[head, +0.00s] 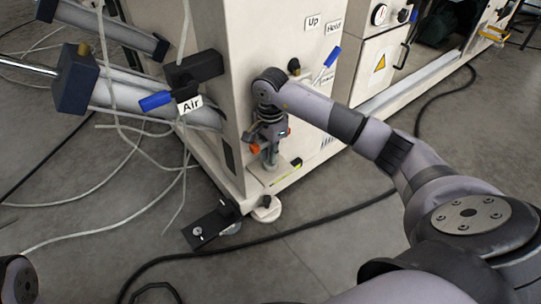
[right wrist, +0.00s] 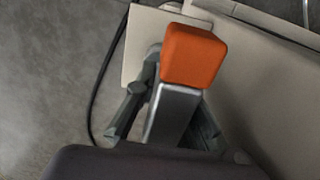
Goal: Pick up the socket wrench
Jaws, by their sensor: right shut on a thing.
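The socket wrench shows in the right wrist view as a grey metal bar with a blocky orange end (right wrist: 192,57). In the head view an orange part of it (head: 254,149) shows beside my right gripper (head: 269,157), low at the front of the cream machine. My right gripper (right wrist: 165,112) is shut on the wrench, with a finger on either side of the metal bar. The rest of the wrench is hidden by the gripper and wrist. My left gripper is not in view.
The cream machine cabinet (head: 262,50) stands close behind the gripper, with a low ledge (head: 275,172) beneath. A blue-handled air valve (head: 157,101) and loose pale hoses are to the left. A black cable (head: 330,214) crosses the floor. Open floor lies in front.

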